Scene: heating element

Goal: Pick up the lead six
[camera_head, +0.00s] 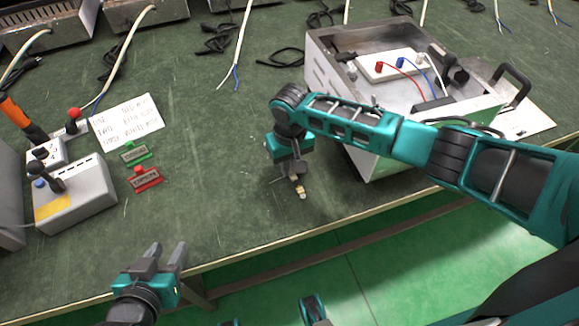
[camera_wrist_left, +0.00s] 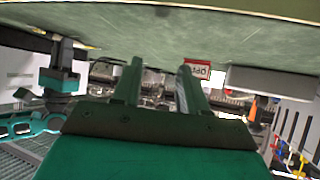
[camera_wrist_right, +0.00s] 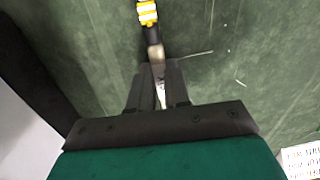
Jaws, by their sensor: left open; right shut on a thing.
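My right gripper (camera_head: 293,177) is over the front middle of the green bench, pointing down. In the right wrist view its fingers (camera_wrist_right: 159,72) are shut on a short lead piece (camera_wrist_right: 155,48) with a metal shank, a dark part and a yellow-and-white banded end (camera_wrist_right: 147,13). The banded end sticks out beyond the fingertips. I cannot read a number on it, nor tell whether it touches the bench. My left gripper (camera_head: 167,252) is open and empty near the bench's front edge, and its fingers show in the left wrist view (camera_wrist_left: 158,68).
An open metal box (camera_head: 325,80) with a white terminal block (camera_head: 392,65) stands at the right, partly behind my right arm. A grey control box (camera_head: 75,198), a paper note (camera_head: 127,120), and green (camera_head: 135,152) and red (camera_head: 146,179) tags are at the left. The middle bench is clear.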

